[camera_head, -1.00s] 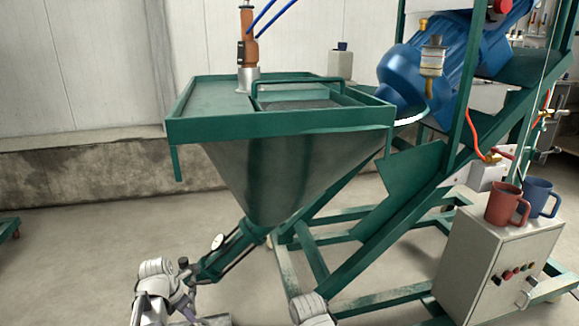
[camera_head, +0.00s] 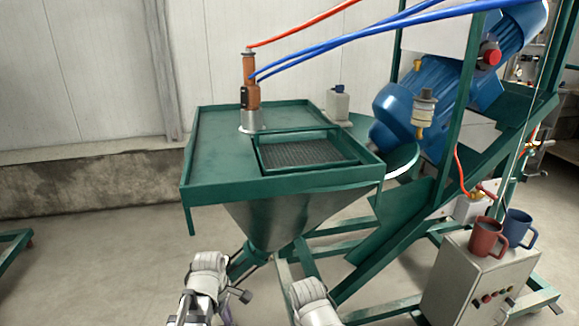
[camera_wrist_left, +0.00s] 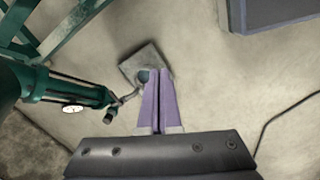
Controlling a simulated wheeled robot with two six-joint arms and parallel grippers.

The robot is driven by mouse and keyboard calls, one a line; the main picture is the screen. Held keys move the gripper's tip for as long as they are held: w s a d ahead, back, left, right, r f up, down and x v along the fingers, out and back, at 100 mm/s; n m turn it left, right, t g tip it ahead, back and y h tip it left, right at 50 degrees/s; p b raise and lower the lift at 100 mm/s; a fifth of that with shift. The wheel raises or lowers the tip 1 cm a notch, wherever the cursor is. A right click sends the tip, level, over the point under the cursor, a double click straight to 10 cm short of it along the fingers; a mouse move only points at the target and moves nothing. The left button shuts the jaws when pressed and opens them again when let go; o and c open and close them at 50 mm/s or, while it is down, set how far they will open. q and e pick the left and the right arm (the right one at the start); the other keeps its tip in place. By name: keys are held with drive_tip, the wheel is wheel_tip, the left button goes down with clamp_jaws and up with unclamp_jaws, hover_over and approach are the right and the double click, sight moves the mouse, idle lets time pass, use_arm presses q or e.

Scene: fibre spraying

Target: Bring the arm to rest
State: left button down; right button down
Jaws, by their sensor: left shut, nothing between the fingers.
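My left gripper (camera_wrist_left: 156,74) shows in the left wrist view with its two purple fingers pressed together and nothing between them. It points toward the pale floor, and a grey square plate (camera_wrist_left: 136,60) shows just beyond the fingertips. In the head view my left arm (camera_head: 207,280) comes up at the bottom, in front of the lower end of the green hopper (camera_head: 275,222). Part of my right arm (camera_head: 312,298) shows to its right; my right gripper is out of the frame.
A grey control box (camera_head: 455,285) with a red mug (camera_head: 487,238) and a blue mug (camera_head: 517,228) stands at the right. Open floor (camera_head: 95,265) lies at the left.

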use_arm(q)
drive_tip(key=s+d+r+m+p, duration=0.3)
drive_tip(key=r+m+p, duration=0.3)
drive_tip(key=r+p, duration=0.1)
drive_tip(key=s+d+r+m+y+p, duration=0.1)
drive_tip(key=s+d+r+m+p, duration=0.2)
drive_tip(key=r+m+p, duration=0.4)
drive_tip(key=s+d+r+m+g+p, duration=0.1)
drive_tip(key=s+d+r+m+p, duration=0.2)
drive_tip(key=r+p, duration=0.6)
wheel_tip(320, 180, up, 3)
drive_tip(key=d+m, duration=0.2)
drive_tip(key=m, duration=0.1)
drive_tip(key=shift+s+y, duration=0.4)
